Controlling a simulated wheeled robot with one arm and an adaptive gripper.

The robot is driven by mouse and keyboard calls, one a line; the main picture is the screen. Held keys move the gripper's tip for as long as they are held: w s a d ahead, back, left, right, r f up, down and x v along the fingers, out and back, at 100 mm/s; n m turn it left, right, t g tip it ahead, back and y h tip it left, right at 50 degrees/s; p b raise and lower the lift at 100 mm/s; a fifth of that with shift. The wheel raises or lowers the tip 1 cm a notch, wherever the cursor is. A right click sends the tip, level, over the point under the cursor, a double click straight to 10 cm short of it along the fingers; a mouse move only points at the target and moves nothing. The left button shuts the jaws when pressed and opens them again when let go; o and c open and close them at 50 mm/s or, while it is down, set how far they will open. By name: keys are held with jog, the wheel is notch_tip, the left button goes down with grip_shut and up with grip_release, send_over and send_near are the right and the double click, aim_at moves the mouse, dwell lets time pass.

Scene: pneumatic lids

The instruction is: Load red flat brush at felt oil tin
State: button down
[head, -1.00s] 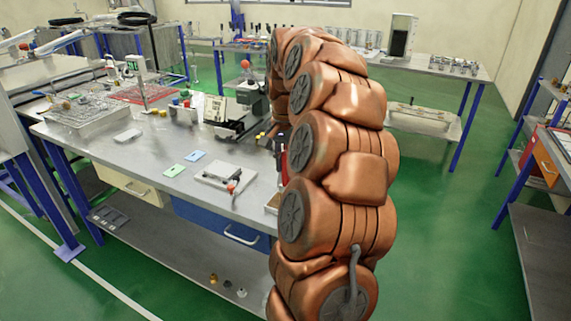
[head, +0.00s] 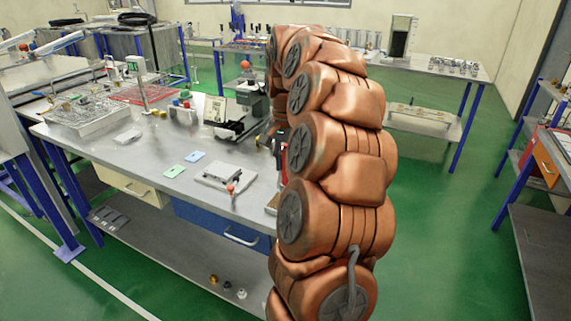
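My copper-coloured arm fills the middle of the head view and bends over at the top. My gripper (head: 281,138) shows only as a small dark part at the arm's left edge over the bench. Whether its fingers are open or shut is hidden. A narrow red piece (head: 283,166) shows just below it, mostly behind the arm; I cannot tell if it is the brush or if it is held. A small open box with a tan inside (head: 271,204) sits at the bench edge, partly hidden by the arm. I cannot tell whether it is the felt oil tin.
The grey workbench (head: 130,158) carries a pale fixture plate (head: 222,177), a green card (head: 174,171), a blue card (head: 195,156) and a clear tray (head: 88,118). Its front middle is fairly clear. A blue drawer (head: 215,222) is below. Another bench (head: 425,68) stands behind.

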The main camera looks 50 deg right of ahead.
aim_at(286, 151)
jog(key=shift+r+p, duration=0.7)
jog(key=shift+r, duration=2.45)
